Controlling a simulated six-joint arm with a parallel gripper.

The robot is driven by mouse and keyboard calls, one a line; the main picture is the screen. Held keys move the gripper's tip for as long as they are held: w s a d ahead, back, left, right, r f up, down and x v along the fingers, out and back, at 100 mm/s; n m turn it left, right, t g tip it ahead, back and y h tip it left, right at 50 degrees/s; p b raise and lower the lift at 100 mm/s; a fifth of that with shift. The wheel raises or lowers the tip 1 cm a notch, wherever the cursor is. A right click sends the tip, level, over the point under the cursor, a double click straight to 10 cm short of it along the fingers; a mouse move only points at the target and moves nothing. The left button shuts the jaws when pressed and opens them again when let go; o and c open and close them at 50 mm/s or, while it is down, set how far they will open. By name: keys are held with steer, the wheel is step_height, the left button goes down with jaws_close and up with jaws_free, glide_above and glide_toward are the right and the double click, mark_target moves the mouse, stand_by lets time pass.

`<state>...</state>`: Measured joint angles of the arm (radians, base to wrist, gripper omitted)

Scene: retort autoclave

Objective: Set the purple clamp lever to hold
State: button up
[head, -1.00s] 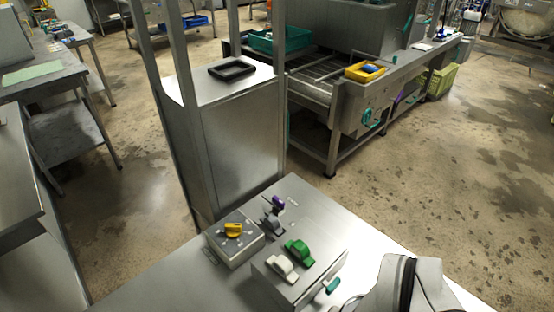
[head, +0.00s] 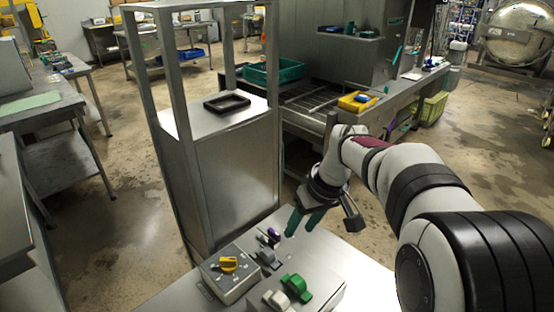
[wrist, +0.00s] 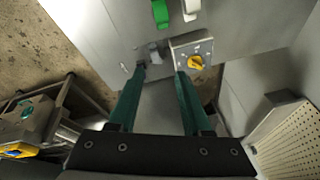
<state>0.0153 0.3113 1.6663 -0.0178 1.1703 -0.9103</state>
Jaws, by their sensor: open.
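The purple clamp lever (head: 273,234) stands at the far end of the steel panel top in the head view, by a grey base. My gripper (head: 303,222) is open and empty, its two green fingers pointing down just right of the lever, apart from it as far as I can tell. In the wrist view my gripper (wrist: 161,73) spans the panel's edge. The left fingertip lies near where the lever stands, and I cannot make out the purple there. The lever's marked positions are too small to read.
Close to the lever are a grey lever (head: 265,257), a yellow knob (head: 229,264) on a box, a green switch (head: 296,287) and a white switch (head: 275,300). A steel cabinet with upright posts and a black tray (head: 227,103) stands behind.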

mark_target(277, 234)
steer(key=w+f+n, duration=0.4)
steer(key=w+f, duration=0.1)
steer(key=w, duration=0.6)
steer(key=shift+t, duration=0.4)
steer(key=x, duration=1)
steer(key=a+x, duration=0.1)
steer(key=x, duration=0.4)
steer(key=shift+f, duration=0.25)
steer(key=shift+y, duration=0.3)
jaws_close()
